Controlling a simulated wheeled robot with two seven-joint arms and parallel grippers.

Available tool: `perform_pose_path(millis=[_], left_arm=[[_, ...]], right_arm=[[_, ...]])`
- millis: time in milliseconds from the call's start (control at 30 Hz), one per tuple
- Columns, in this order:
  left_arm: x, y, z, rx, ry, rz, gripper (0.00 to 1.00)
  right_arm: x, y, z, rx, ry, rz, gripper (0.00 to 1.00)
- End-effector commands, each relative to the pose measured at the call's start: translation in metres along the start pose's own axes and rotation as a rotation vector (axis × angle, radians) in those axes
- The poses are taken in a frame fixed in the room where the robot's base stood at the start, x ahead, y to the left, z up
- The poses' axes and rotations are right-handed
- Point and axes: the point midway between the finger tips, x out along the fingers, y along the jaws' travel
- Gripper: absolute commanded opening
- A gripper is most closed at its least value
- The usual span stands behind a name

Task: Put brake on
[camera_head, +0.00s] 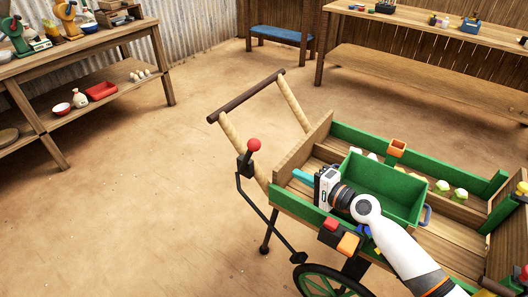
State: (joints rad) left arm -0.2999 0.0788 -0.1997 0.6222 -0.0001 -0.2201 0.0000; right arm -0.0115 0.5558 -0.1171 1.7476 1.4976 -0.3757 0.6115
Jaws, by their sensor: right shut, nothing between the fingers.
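The brake lever has a red ball knob (254,145) on a short dark handle, left of the cart's near left corner. A thin black rod (254,205) runs from it down to a dark block (298,258) by the wheel (325,283). I cannot tell whether the block touches the wheel. The wooden cart (290,205) has green side boards. My right gripper (300,175) is shut and empty, its teal fingers pointing left over the cart's left end. It is to the right of the knob and apart from it. My left gripper is not in view.
A green bin (385,172) stands in the cart beside my right arm. The cart's push handle (245,95) rises behind the knob. Small coloured blocks (348,243) sit at the near side board. Open dirt floor (130,200) lies left; tables stand at the back.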

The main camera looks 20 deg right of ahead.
Motion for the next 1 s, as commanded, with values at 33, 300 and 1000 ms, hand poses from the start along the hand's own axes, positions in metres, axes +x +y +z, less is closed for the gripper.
perform_pose_path(millis=[33,300,1000], left_arm=[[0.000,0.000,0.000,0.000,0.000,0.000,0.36],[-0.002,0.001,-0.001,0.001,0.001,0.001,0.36],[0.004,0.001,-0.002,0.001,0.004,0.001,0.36]], right_arm=[[0.003,0.001,0.001,0.007,-0.003,0.004,0.00],[0.049,0.003,0.001,0.007,-0.002,0.007,0.00],[0.137,0.013,0.001,0.003,-0.001,0.001,0.00]])
